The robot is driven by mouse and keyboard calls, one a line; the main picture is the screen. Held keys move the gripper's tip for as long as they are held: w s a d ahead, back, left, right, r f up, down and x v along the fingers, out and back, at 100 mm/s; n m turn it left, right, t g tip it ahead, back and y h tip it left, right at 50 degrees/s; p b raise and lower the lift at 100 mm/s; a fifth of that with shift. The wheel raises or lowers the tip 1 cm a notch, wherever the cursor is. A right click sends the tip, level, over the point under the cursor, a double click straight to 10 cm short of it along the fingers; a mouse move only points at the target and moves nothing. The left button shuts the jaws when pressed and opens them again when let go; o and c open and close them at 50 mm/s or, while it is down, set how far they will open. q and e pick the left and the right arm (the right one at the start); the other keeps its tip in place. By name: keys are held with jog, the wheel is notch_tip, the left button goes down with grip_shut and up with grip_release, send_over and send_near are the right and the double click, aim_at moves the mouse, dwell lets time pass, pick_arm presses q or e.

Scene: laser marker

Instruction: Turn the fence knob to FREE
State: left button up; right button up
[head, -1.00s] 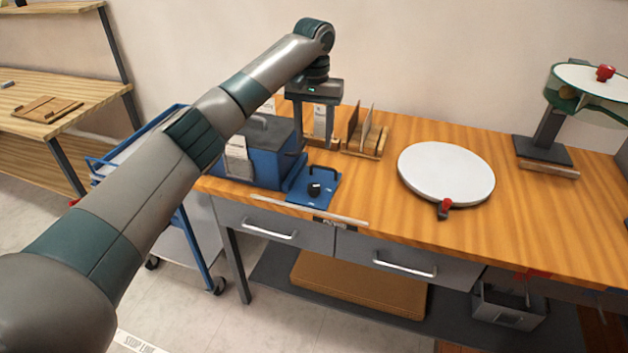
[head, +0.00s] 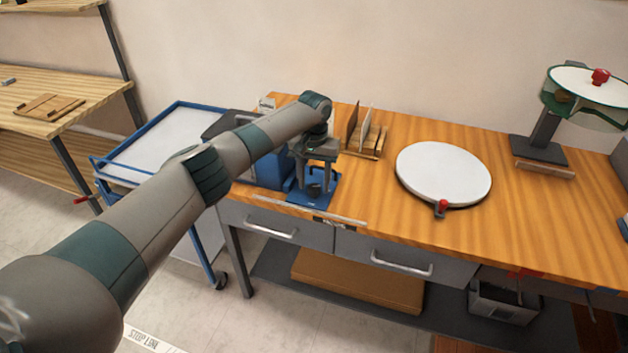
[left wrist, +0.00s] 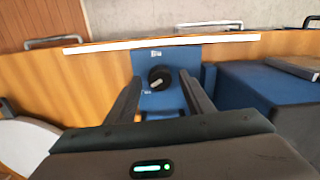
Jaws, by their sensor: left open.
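The fence knob (left wrist: 160,78) is a black round knob with a pale pointer line, on a blue plate (left wrist: 155,55) at the front edge of the wooden bench. In the left wrist view, small white labels sit on the plate near the knob; I cannot read them. My left gripper (left wrist: 157,82) is open, its two fingers pointing down with the knob showing between and just beyond them. In the head view my left gripper (head: 315,182) is over the plate (head: 303,198) and mostly hides the knob. I cannot tell whether the fingers touch it. My right gripper is not in view.
A blue machine body (left wrist: 262,92) stands beside the plate. A rack with upright boards (head: 365,140) is behind it. A white round disc with a red clamp (head: 445,172) lies to the right. A blue-framed cart (head: 155,145) stands left of the bench.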

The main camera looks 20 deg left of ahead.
pick_arm(q)
jog(key=shift+f, duration=0.25)
jog(key=c, duration=1.1)
jog(key=shift+o, duration=0.2)
jog(key=shift+m, duration=0.5)
jog(key=m, duration=0.4)
jog(key=shift+p, duration=0.35)
jog(key=m, duration=0.5)
jog(key=shift+m, duration=0.4)
jog(key=m, duration=0.6)
jog(key=m+b, duration=0.1)
jog(key=m, duration=0.6)
jog(key=shift+r, duration=0.1)
